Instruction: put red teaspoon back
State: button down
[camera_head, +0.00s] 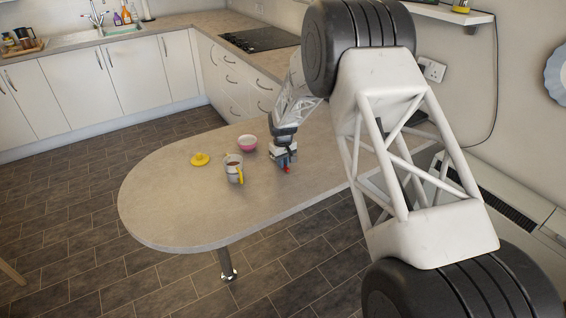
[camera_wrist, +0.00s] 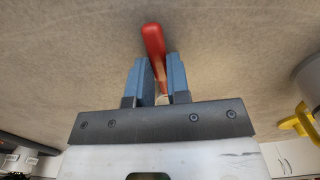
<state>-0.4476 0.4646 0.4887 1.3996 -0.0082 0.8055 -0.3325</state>
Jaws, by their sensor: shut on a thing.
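My gripper (camera_head: 284,160) is low over the right part of the rounded peninsula counter (camera_head: 190,225). Its two blue fingers (camera_wrist: 161,78) are shut on the red teaspoon (camera_wrist: 153,43). The spoon's red handle sticks out past the fingertips in the wrist view, and its other end is partly hidden between the fingers. In the head view only a small red bit of the teaspoon (camera_head: 286,170) shows below the gripper. I cannot tell whether it touches the counter.
A grey mug with a yellow handle (camera_head: 233,168) and dark contents stands left of my gripper; its yellow handle shows in the wrist view (camera_wrist: 302,122). A pink-and-white bowl (camera_head: 247,143) and a yellow lid-like item (camera_head: 200,159) are nearby. The counter's left end is clear.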

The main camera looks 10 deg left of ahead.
jog(key=shift+f, duration=0.1)
jog(key=c, duration=1.1)
grip_release()
notch_tip(320, 180, up, 12)
jog(key=shift+w+a, duration=0.1)
dwell(0.4)
jog(key=shift+r, duration=0.2)
